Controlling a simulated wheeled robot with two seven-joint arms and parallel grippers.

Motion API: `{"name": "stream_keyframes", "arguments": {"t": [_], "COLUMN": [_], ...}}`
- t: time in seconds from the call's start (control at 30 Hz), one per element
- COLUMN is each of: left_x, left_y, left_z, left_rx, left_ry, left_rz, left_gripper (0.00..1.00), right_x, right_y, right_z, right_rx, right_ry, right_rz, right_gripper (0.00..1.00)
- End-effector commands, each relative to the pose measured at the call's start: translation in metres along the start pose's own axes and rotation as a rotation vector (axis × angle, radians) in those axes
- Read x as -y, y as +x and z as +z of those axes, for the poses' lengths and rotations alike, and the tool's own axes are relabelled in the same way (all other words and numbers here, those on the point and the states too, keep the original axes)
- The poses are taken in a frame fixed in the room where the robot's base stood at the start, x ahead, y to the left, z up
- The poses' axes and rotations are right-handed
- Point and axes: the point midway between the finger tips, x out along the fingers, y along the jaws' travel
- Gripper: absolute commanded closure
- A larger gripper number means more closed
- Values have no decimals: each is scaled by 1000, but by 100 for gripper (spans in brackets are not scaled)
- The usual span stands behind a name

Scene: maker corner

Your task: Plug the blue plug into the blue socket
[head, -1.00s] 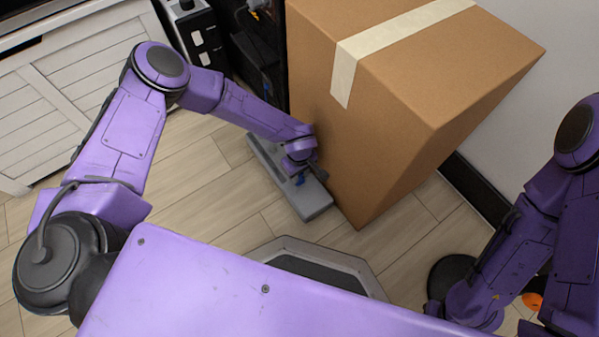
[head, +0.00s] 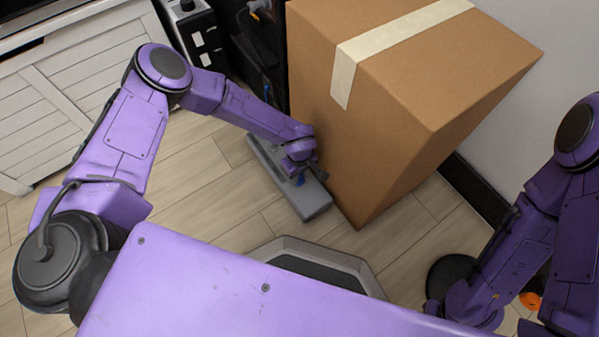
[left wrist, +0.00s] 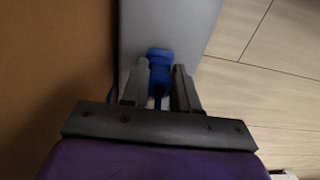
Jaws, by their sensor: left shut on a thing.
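My left gripper (head: 303,172) is low over a long grey strip (head: 316,204) on the floor, beside the cardboard box. In the left wrist view its two fingers (left wrist: 161,72) are closed around a blue plug (left wrist: 159,86). A blue piece (left wrist: 159,54) shows just beyond the fingertips against the grey strip (left wrist: 200,22); I cannot tell whether it is the plug's front or the blue socket, nor whether plug and socket are joined. A small blue patch (head: 300,181) shows under the gripper in the head view.
A large cardboard box (head: 400,150) stands tight against the right side of the strip. A white slatted cabinet (head: 70,110) and a black unit (head: 200,35) stand at the back left. Open wooden floor (head: 195,185) lies left of the strip.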

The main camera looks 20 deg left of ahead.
Motion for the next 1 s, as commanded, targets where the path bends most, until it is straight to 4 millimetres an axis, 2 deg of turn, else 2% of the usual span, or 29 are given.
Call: {"name": "stream_keyframes", "arguments": {"t": [0.83,0.87,0.9,0.93,1.0], "left_x": [0,0,0,0,0], "left_y": [13,12,12,12,12], "left_z": [0,0,0,0,0], "left_rx": [-1,-1,-1,-1,-1], "left_ry": [0,0,0,0,0], "left_rz": [0,1,1,1,1], "left_gripper": [98,64,51,42,41], "right_x": [0,0,0,0,0], "right_y": [9,8,8,8,8], "right_z": [-2,-2,-2,-2,-2], "right_rx": [0,0,0,0,0], "right_ry": [0,0,0,0,0], "right_rz": [0,0,0,0,0], "right_gripper": [57,57,57,57,57]}}
